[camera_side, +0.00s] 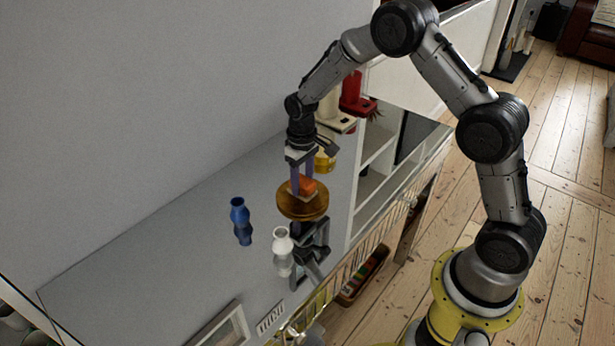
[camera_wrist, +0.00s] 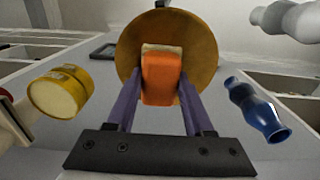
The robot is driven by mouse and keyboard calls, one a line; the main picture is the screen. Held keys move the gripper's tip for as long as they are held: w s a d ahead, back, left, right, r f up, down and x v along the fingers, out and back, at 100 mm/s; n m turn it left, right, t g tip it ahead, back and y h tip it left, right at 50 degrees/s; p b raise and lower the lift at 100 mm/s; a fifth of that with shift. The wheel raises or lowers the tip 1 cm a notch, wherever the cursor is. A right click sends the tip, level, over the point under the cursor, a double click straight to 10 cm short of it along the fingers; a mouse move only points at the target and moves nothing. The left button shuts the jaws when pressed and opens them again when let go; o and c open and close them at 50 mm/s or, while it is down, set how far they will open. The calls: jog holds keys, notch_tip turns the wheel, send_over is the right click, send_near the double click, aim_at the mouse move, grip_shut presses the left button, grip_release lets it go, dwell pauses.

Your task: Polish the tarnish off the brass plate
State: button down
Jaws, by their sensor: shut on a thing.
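The brass plate (camera_side: 290,207) is a round, brownish-gold disc on a dark grey stand (camera_side: 318,238), in the middle of the side view. It also shows in the wrist view (camera_wrist: 200,40) beyond my fingers, looking brown; I cannot pick out separate tarnish spots. My gripper (camera_side: 302,180) points down over the plate, its purple fingers shut on an orange block with a pale layer (camera_wrist: 161,78). The block (camera_side: 307,184) is at the plate's face; whether it touches is hard to tell. The block hides part of the plate.
A blue vase (camera_side: 239,214) and a white vase (camera_side: 282,242) stand left of and in front of the plate on the grey top (camera_side: 165,240). A yellow tin (camera_side: 324,162) and a red object (camera_side: 354,98) are behind it. The grey top's left part is clear.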

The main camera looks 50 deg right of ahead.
jog(key=shift+a, duration=2.4)
notch_tip(320, 180, up, 2)
jog(key=shift+a+r, duration=0.1)
jog(key=shift+r, duration=0.05)
notch_tip(320, 180, up, 6)
jog(key=shift+f, duration=0.1)
